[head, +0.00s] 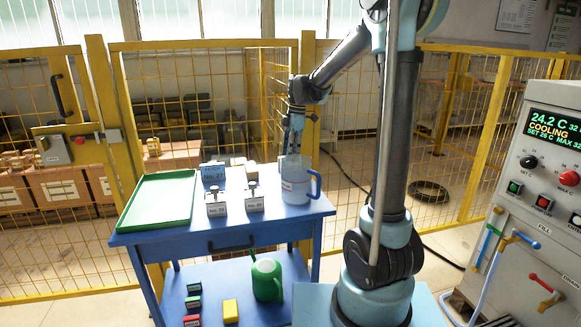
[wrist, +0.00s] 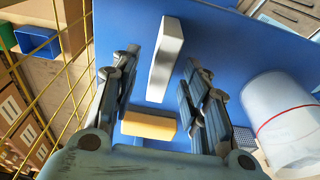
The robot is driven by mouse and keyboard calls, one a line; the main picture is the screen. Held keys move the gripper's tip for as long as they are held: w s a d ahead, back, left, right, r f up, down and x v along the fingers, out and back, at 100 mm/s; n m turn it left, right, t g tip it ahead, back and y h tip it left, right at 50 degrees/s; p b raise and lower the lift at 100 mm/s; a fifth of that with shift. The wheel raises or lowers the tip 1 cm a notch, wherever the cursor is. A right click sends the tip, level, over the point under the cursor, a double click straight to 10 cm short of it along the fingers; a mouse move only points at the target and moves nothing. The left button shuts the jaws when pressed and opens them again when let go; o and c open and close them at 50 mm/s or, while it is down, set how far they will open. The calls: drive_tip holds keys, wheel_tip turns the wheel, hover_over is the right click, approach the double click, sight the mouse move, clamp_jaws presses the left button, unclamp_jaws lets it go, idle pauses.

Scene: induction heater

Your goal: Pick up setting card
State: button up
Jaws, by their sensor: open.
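A grey-blue card with printed text (head: 213,173) stands upright near the back of the blue table (head: 160,236), right of the green tray. My gripper (head: 291,150) points down behind the jug, to the right of this card and apart from it. In the wrist view my gripper (wrist: 162,105) is open. A yellow block (wrist: 148,125) shows between its fingers, with no visible grip on it. A pale upright slab (wrist: 166,58) stands beyond the fingertips; I cannot tell if it is the card. The fingertips are partly hidden by the jug in the head view.
A translucent jug with a blue handle (head: 296,183) stands close beside my gripper. The green tray (head: 158,200) is empty. Yellow mesh fencing (head: 190,95) runs behind the table.

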drive_tip(key=shift+s+a+f, duration=0.1)
drive_tip(key=shift+a+f, duration=0.05)
drive_tip(key=shift+f, duration=1.35)
drive_tip(key=shift+f, duration=0.2)
drive_tip(key=shift+c, duration=0.6)
clamp_jaws()
